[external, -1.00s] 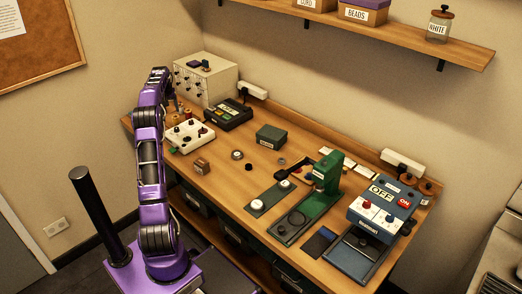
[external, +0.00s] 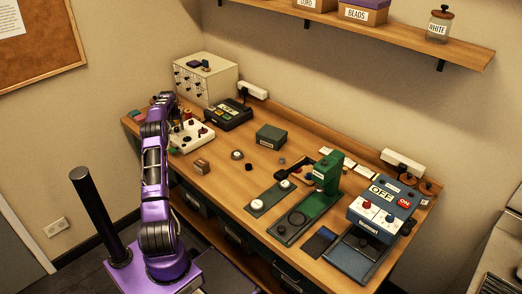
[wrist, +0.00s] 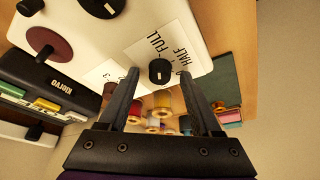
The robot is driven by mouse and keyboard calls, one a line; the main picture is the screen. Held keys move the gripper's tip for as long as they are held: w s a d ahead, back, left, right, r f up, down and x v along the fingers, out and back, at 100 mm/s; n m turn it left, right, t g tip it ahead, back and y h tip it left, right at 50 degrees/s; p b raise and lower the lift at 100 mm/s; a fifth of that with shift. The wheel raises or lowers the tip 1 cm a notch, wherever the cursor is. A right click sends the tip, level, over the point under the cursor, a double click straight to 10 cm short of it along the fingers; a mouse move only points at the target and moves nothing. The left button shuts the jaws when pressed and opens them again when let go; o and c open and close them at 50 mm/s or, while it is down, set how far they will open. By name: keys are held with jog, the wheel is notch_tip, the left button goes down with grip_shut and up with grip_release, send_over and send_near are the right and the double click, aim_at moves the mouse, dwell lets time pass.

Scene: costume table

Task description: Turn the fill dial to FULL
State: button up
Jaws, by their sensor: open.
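The fill dial (wrist: 161,71) is a black round knob with a small light mark, on a white box in the wrist view. A white label card (wrist: 150,50) beside it reads HALF and FULL. I cannot tell exactly which word the mark points at. My gripper (wrist: 159,76) is open, with one dark finger on each side of the dial as seen in this view. I cannot tell whether the fingers touch it. In the external view the white box (external: 196,138) stands near the table's left end, partly hidden by my arm, and the dial cannot be made out.
Other knobs (wrist: 41,37) sit on the same white box. Several thread spools (wrist: 161,104) stand close by, seen between my fingers. A dark radio-like box (external: 228,114) and a small drawer cabinet (external: 205,78) are behind. A wooden block (external: 202,166) lies in front of the white box.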

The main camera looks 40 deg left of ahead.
grip_shut()
jog(key=shift+r+m+p, duration=0.15)
jog(key=shift+m+p, duration=0.15)
jog(key=shift+p, duration=0.1)
jog(key=shift+m, duration=0.3)
grip_release()
jog(key=v, duration=1.7)
jog(key=shift+s+a, duration=0.2)
jog(key=shift+s, duration=0.1)
